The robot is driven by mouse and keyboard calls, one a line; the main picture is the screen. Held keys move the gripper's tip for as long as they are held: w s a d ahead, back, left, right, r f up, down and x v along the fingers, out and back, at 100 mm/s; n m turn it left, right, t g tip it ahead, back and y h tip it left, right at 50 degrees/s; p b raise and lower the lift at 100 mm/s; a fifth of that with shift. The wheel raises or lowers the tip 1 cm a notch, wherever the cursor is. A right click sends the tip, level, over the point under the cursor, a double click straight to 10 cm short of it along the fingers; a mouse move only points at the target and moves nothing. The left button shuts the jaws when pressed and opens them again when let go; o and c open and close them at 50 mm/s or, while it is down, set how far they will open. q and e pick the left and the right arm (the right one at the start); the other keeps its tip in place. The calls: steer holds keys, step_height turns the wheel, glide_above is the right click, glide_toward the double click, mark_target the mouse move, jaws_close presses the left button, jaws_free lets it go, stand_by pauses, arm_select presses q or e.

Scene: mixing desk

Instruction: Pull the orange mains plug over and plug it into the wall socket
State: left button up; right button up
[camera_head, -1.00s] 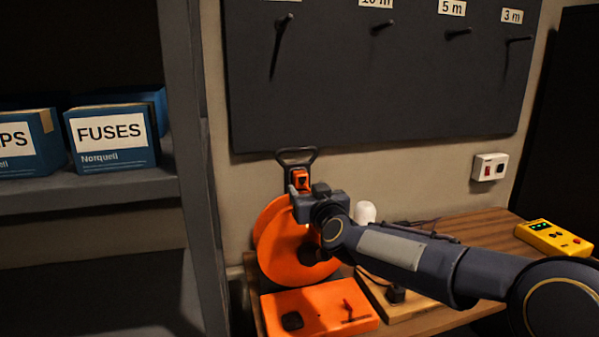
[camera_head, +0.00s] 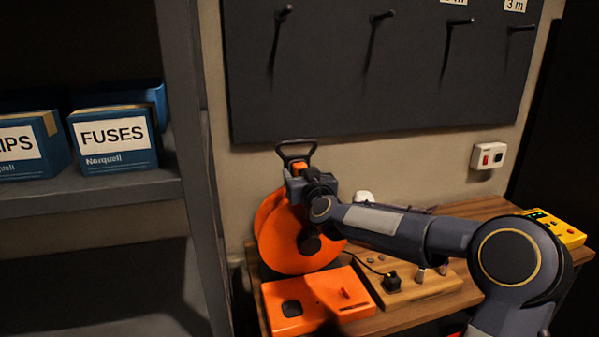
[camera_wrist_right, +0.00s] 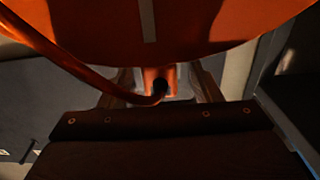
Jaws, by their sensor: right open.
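The orange plug (camera_head: 300,167) sits at the top of the orange cable reel (camera_head: 290,240), below its black handle. In the right wrist view the plug (camera_wrist_right: 158,77) stands between my right fingers, with an orange cable (camera_wrist_right: 80,68) curving from it to the upper left. My right gripper (camera_head: 294,178) is at the plug, partly hiding it; its fingers are open, one on each side, with gaps visible. The white wall socket (camera_head: 488,156), with a red switch, is on the wall at the right, well apart from the gripper. My left gripper is not in view.
An orange box (camera_head: 318,297) lies before the reel. A wooden board (camera_head: 430,287) bears a black plug-like piece (camera_head: 392,282). A yellow device (camera_head: 560,228) stands at the desk's right. A dark pegboard (camera_head: 400,90) hangs above; a shelf post (camera_head: 190,160) stands left.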

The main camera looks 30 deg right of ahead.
stand_by(0.8)
jaws_close()
stand_by(0.4)
steer(key=shift+s+f+b, duration=0.1)
steer(key=shift+s+b, duration=0.1)
steer(key=shift+b, duration=0.1)
steer(key=shift+s+a, duration=0.15)
steer(key=shift+s, duration=0.25)
steer(key=shift+b+v, duration=1.5)
steer(key=shift+v, duration=0.9)
